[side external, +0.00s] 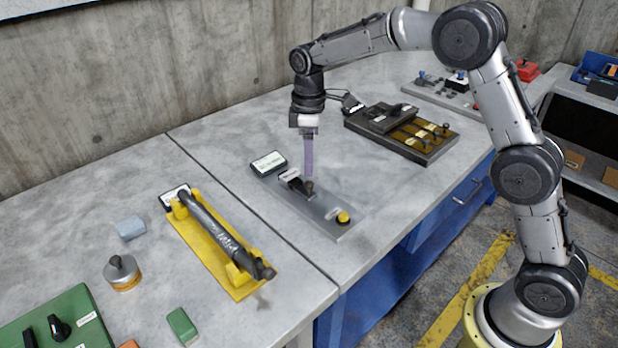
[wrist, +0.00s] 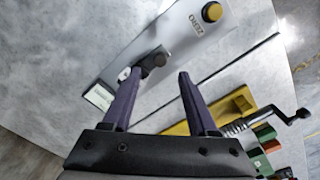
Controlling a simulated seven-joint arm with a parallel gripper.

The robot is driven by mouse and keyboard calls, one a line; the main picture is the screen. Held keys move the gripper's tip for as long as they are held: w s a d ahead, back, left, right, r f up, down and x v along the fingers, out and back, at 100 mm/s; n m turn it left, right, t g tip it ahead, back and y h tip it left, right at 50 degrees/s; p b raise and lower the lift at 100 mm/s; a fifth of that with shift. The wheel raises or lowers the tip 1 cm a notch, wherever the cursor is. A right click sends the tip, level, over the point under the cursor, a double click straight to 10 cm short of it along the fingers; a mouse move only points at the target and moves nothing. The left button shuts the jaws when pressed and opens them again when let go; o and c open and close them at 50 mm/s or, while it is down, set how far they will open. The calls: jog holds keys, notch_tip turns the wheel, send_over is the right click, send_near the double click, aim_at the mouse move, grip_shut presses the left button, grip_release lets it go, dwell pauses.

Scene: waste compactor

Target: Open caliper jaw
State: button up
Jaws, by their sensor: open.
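The caliper device is a grey plate (side external: 330,217) on the table, with a dark sliding jaw (side external: 296,183) and knob and a round yellow button (side external: 343,217). A small display box (side external: 268,163) sits at its far left end. My gripper (side external: 309,172) points down over the jaw end of the plate. In the wrist view my gripper (wrist: 157,78) has its two purple fingers apart. The dark knob (wrist: 153,60) shows near the left fingertip; I cannot tell whether they touch. The yellow button (wrist: 212,12) is beside the word ZERO.
A yellow stand (side external: 215,245) with a dark cylinder and crank lies to the left. A dark tray (side external: 420,145) with brass parts lies to the right. Clear tabletop surrounds the plate. A round weight (side external: 122,272) and a green case (side external: 60,325) are at the front left.

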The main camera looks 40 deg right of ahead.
aim_at(309, 183)
notch_tip(309, 183, down, 6)
jog(key=shift+f, duration=0.1)
dwell(0.4)
grip_shut()
dwell(1.2)
